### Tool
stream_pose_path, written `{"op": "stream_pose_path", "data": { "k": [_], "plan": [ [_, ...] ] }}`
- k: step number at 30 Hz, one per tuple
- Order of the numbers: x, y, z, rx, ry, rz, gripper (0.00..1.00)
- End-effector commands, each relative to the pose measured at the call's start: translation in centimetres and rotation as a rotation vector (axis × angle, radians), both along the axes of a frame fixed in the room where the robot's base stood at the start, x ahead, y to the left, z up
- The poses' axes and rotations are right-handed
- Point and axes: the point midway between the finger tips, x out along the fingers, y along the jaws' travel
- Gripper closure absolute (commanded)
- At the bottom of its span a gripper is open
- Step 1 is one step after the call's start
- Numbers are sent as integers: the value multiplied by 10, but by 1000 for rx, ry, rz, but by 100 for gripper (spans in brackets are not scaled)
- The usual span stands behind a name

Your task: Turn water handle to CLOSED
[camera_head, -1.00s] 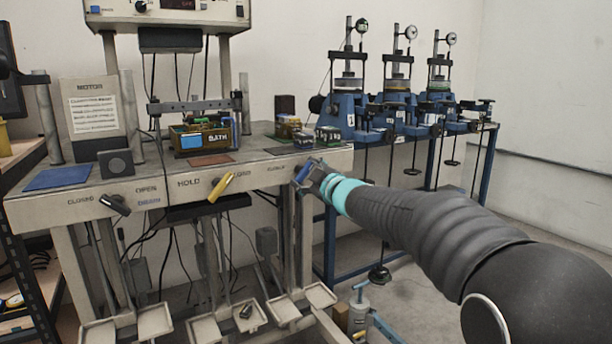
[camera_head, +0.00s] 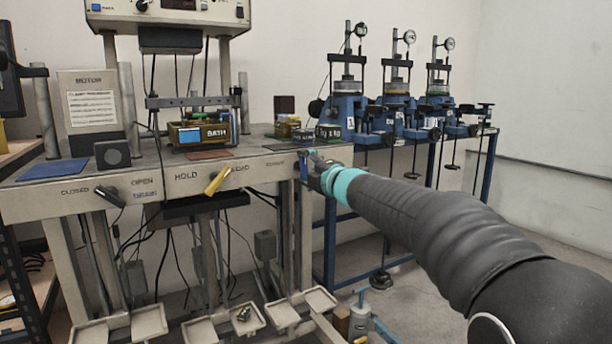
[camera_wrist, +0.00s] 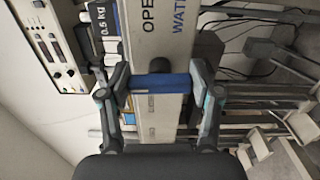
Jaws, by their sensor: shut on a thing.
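The blue water handle (camera_wrist: 160,82) lies across the wrist view, on the panel face printed "OPEN" and "WAT". My gripper (camera_wrist: 159,88) has one finger on each side of it and is shut on it. In the head view the blue handle (camera_head: 303,168) stands about upright at the right end of the bench front. My gripper (camera_head: 317,172) reaches it there from the right and hides part of it. The label text beside the handle is too small to read in the head view.
A black handle (camera_head: 110,196) sits between CLOSED and OPEN on the left, and a yellow handle (camera_head: 218,180) sits between HOLD and LOAD. Trays (camera_head: 200,330) stand low beneath the bench. Blue test frames (camera_head: 347,115) stand behind my arm.

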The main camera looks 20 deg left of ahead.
Motion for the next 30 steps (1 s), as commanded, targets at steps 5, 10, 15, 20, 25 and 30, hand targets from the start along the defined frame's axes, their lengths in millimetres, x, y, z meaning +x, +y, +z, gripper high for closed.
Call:
{"op": "stream_pose_path", "data": {
  "k": [5, 10, 15, 20, 25, 30],
  "plan": [
    [0, 0, -2, -110, -127, -1, 71],
    [0, 0, -1, -214, -249, -1, 71],
    [0, 0, 0, -307, -358, -1, 71],
    [-1, 0, 0, -379, -441, -1, 71],
    [-1, 0, 1, -435, -506, -1, 71],
    [-1, 1, 1, -467, -544, -1, 71]
  ]
}}
